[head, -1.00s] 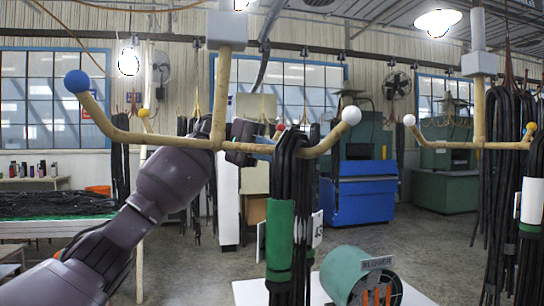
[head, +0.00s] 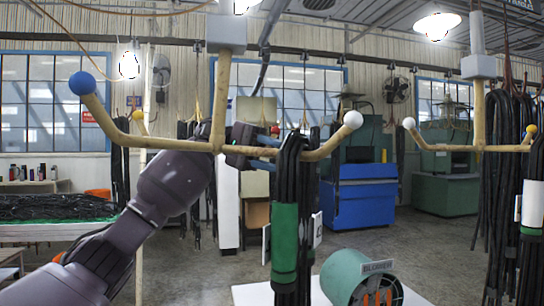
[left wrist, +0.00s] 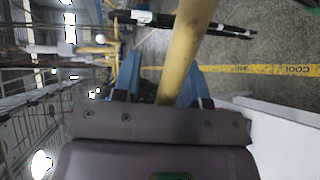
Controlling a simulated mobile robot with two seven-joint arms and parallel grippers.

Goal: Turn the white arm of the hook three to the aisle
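The nearest hook has a wooden crossbar on a post (head: 221,95). Its left arm ends in a blue ball (head: 82,83), its right arm in a white ball (head: 353,119). Black hoses (head: 290,180) with a green sleeve (head: 285,230) hang on the white arm (head: 325,149). My left gripper (head: 266,152) is beside the white arm, between post and hoses. In the left wrist view its blue fingers (left wrist: 160,85) stand apart on either side of a wooden bar (left wrist: 185,45); contact is unclear. No hook number is readable. My right gripper is not in view.
A second hook with a white ball (head: 408,123) and a yellow ball (head: 531,129) stands at right, loaded with black hoses (head: 495,170). A green blower (head: 345,275) sits on a white surface below. Blue (head: 360,203) and green machines stand behind. Open floor (head: 400,240) lies between.

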